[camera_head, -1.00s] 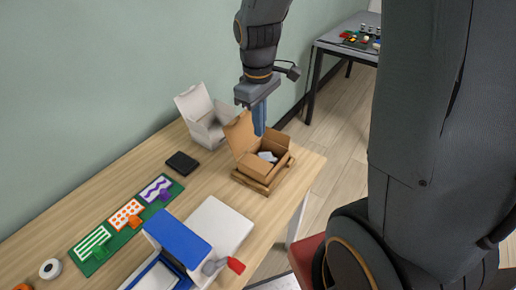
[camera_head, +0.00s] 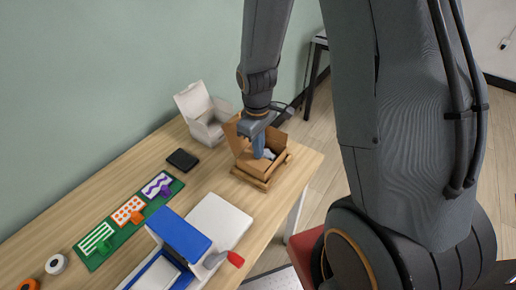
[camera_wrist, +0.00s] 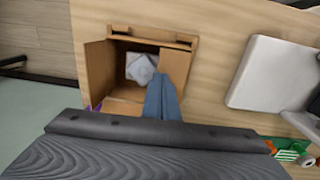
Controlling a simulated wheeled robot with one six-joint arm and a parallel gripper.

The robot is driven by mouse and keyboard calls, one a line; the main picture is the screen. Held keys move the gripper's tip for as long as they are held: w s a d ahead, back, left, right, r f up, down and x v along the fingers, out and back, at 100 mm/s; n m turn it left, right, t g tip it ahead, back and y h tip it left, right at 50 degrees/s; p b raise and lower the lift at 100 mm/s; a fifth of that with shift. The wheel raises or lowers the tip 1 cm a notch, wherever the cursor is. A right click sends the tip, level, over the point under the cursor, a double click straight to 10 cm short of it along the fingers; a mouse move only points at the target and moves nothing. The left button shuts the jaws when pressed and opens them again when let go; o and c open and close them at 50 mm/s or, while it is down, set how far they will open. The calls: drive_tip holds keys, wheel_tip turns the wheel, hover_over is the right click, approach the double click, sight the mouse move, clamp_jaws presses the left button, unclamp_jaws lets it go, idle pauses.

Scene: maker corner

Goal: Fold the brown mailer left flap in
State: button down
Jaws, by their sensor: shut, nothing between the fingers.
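The brown mailer (camera_head: 262,176) is an open cardboard box near the table's right end, with its lid (camera_head: 235,136) raised on the wall side. In the wrist view the mailer (camera_wrist: 140,37) shows one side flap (camera_wrist: 97,66) standing at the left and another flap (camera_wrist: 176,66) at the right. A pale crumpled item (camera_wrist: 141,68) lies inside. My gripper (camera_head: 259,156) is shut and empty, pointing down at the mailer's opening. In the wrist view my gripper (camera_wrist: 161,78) is beside the right-hand flap; contact cannot be told. Part of the lid is hidden by my gripper.
An open white box (camera_head: 203,117) stands behind the mailer near the wall. A black pad (camera_head: 182,160), a green board (camera_head: 130,220), a white slab (camera_head: 219,220) and a blue-topped device (camera_head: 180,236) are to the left. Bare table lies between them and the mailer.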

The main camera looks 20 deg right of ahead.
drive_tip(key=shift+f, duration=0.1)
drive_tip(key=shift+f, duration=0.3)
drive_tip(key=shift+s+d+f, duration=0.1)
drive_tip(key=shift+s+f, duration=0.05)
drive_tip(key=shift+f, duration=0.05)
drive_tip(key=shift+r, duration=0.1)
